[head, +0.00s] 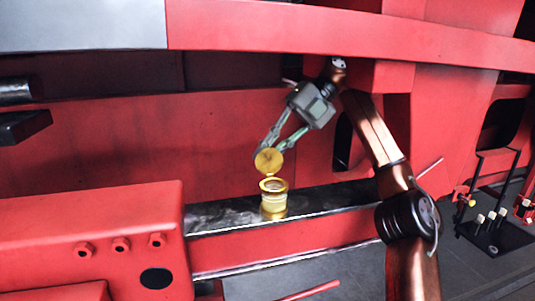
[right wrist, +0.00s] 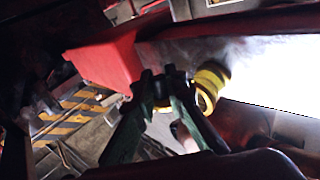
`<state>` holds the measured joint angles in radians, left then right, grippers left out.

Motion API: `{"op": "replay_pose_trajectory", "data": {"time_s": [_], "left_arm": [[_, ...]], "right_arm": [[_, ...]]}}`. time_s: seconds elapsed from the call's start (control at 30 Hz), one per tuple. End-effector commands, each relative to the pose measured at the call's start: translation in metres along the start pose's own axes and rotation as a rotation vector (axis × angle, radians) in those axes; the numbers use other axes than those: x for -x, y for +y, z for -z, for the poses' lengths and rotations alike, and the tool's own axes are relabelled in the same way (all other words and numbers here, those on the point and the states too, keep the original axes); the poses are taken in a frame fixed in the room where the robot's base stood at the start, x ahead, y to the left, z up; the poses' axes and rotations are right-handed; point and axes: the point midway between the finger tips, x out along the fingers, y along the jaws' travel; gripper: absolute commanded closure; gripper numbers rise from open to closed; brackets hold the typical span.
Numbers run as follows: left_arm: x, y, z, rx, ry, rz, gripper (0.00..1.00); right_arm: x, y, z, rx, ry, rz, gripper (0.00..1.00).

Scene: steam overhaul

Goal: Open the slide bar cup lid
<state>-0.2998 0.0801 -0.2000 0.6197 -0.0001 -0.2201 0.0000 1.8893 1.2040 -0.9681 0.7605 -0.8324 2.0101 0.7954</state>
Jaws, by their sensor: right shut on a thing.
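The slide bar cup (head: 273,203) is a small brass pot standing upright on the slide bar; its mouth is open. Its round brass lid (head: 269,160) stands raised above the cup's rim, on the far side. My right gripper (head: 268,148) reaches down from the upper right and is shut on the lid's upper edge. In the right wrist view the cup (right wrist: 209,86) is right of my right gripper (right wrist: 160,80), and a bit of the lid (right wrist: 162,104) shows between the fingertips. My left gripper is not in view.
The dark slide bar (head: 335,203) runs left to right under the cup. A red block (head: 90,225) with bolts stands at the front left. A long red beam (head: 350,38) crosses above my right arm. Red panels rise behind. Levers (head: 490,219) stand at the far right.

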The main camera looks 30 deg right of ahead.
Motion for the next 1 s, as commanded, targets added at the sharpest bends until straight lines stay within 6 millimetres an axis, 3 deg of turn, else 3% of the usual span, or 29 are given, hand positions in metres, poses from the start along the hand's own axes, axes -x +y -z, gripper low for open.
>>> {"op": "replay_pose_trajectory", "data": {"time_s": [0.13, 0.17, 0.4, 1.0], "left_arm": [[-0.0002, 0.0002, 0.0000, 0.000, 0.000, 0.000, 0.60], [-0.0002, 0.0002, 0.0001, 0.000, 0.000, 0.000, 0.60], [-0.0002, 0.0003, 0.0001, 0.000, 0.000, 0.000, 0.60], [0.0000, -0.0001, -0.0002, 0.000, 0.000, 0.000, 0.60]], "right_arm": [[-0.0017, -0.0012, -0.0007, -0.001, 0.001, 0.005, 1.00], [-0.0017, -0.0013, -0.0007, -0.001, 0.001, 0.005, 0.86], [-0.0010, -0.0008, -0.0004, 0.000, 0.000, 0.003, 0.70], [-0.0001, -0.0004, 0.0014, 0.022, -0.021, 0.002, 0.70]]}}
